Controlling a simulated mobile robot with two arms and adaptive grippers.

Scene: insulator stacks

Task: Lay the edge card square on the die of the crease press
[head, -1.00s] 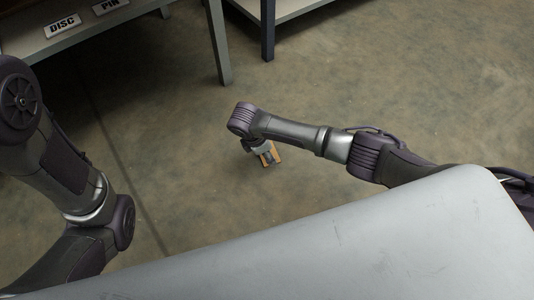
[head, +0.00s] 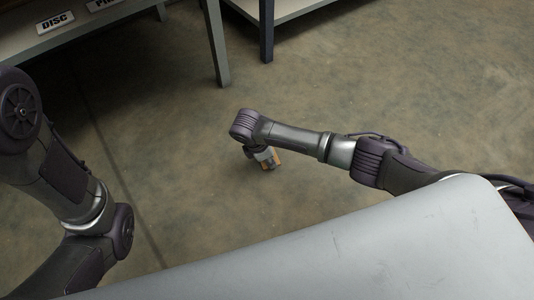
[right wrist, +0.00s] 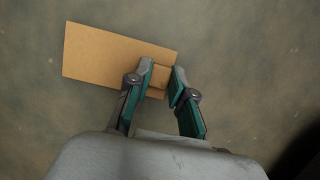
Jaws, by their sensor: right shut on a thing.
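The edge card (right wrist: 105,55) is a flat tan rectangle in the right wrist view, reaching out to the left from the fingertips. My right gripper (right wrist: 161,78) is shut on its near right part.
A grey table (head: 100,20) with a DISC label (head: 55,22) and a second, cut-off label stands at the upper left. Another table (head: 266,30) with a dark leg stands beside it. The concrete floor (head: 400,90) is clear at the middle and right.

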